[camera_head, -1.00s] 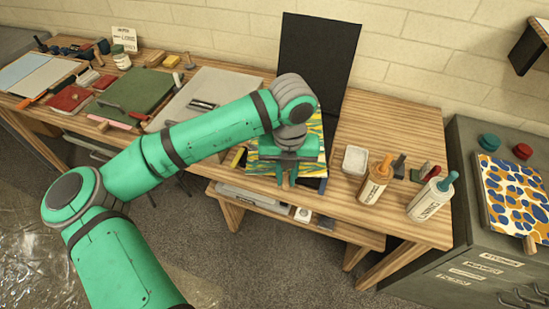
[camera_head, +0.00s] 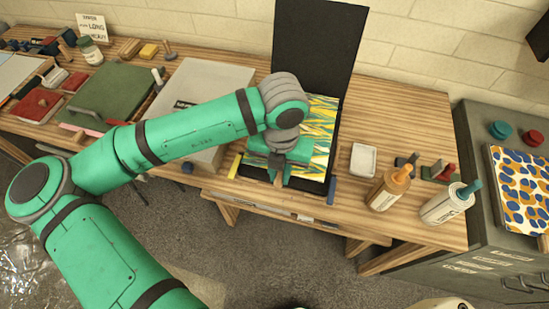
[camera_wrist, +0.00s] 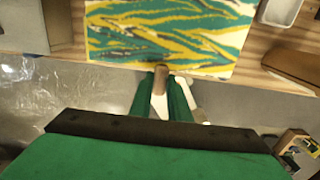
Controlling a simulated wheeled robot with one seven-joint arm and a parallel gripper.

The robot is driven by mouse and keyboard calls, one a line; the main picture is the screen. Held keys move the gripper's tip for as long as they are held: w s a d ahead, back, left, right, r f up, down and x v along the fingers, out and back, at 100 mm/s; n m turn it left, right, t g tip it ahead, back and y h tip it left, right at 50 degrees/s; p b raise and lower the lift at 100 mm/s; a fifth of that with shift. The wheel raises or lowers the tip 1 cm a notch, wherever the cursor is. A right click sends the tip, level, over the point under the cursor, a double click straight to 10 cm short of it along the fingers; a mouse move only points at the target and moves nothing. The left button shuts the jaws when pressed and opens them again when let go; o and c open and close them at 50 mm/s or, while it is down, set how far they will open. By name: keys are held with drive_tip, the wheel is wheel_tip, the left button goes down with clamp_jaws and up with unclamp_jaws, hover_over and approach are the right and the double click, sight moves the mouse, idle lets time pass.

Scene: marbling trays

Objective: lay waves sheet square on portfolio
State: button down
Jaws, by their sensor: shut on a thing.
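The waves sheet (camera_head: 320,120), marbled in green, yellow and white, lies over the base of the black portfolio (camera_head: 316,188). The portfolio's black lid (camera_head: 318,50) stands up against the wall. A black margin shows along the sheet's right side and front right. My gripper (camera_head: 277,184) is at the sheet's front edge, shut on its wooden tab. The wrist view shows the sheet (camera_wrist: 170,30) and the tab (camera_wrist: 160,78) between my fingers (camera_wrist: 160,98). My arm hides the sheet's left part in the head view. Whether sheet and base touch, I cannot tell.
A yellow block (camera_head: 234,166) and a blue block (camera_head: 332,189) flank the portfolio's front. A white dish (camera_head: 363,160), an orange-topped bottle (camera_head: 388,190) and a teal-topped bottle (camera_head: 447,205) stand right. A grey board (camera_head: 205,85) lies left. Bare wood shows behind the dish.

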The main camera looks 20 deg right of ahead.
drive_tip(key=shift+w, duration=0.15)
drive_tip(key=shift+s+f, duration=0.1)
drive_tip(key=shift+s, duration=0.1)
drive_tip(key=shift+f, duration=4.25)
drive_tip(key=c, duration=1.1)
unclamp_jaws()
drive_tip(key=shift+r, duration=0.15)
